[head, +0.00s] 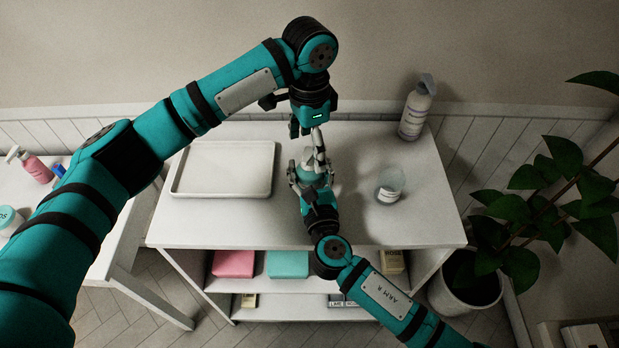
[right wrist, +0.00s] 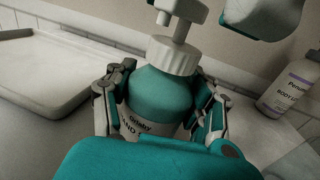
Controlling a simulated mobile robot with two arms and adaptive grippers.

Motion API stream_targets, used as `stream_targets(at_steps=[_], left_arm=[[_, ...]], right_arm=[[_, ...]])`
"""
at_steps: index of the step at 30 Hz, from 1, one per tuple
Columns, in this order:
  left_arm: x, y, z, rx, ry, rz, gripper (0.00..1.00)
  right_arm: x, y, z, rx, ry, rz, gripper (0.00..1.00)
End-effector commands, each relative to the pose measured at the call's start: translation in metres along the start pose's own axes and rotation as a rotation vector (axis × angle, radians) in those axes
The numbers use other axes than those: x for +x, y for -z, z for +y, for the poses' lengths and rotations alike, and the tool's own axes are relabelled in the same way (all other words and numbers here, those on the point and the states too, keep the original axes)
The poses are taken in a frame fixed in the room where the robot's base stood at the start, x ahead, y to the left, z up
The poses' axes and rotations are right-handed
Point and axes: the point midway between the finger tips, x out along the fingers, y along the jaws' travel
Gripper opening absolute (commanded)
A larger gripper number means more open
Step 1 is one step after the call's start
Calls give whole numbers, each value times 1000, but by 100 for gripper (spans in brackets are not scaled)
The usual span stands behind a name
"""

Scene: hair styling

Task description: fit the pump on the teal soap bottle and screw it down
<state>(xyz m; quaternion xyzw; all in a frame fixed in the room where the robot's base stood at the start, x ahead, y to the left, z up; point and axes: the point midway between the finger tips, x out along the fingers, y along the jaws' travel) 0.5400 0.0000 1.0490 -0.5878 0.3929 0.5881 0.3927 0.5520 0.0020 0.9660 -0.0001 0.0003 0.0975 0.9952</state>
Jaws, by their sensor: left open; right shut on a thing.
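The teal soap bottle (right wrist: 160,95) stands upright between the fingers of my right gripper (right wrist: 158,110), which is shut around its body. In the head view the bottle (head: 310,168) is partly hidden by my right gripper (head: 311,180). The white pump (right wrist: 174,55) sits on the bottle's neck, its ribbed collar at the shoulder. I cannot tell how far it is threaded. My left gripper (head: 308,128) is open, above and near the pump head. Part of it shows at the top right of the right wrist view.
A white tray (head: 182,190) lies left on the white table (head: 250,222). A clear labelled cup (head: 389,187) and a white lotion bottle (head: 414,115) stand to the right. A potted plant (head: 465,283) is beside the table's right end. Pink and teal boxes (head: 288,263) lie on the shelf below.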

Motion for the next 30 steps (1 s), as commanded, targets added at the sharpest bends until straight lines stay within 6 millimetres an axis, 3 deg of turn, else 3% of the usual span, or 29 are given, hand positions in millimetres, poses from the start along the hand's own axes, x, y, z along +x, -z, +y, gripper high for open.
stream_targets(at_steps=[4,20,23,26,30], left_arm=[[0,0,0,0,0,0,83],[0,0,0,0,0,0,83],[0,0,0,-4,0,0,74],[-3,0,0,-48,0,1,70],[-12,0,1,-240,1,2,70]], right_arm=[[0,0,0,0,0,0,0],[0,0,0,0,0,1,0],[0,0,0,0,0,1,0],[0,0,0,0,0,1,0],[0,0,0,0,0,1,0]])
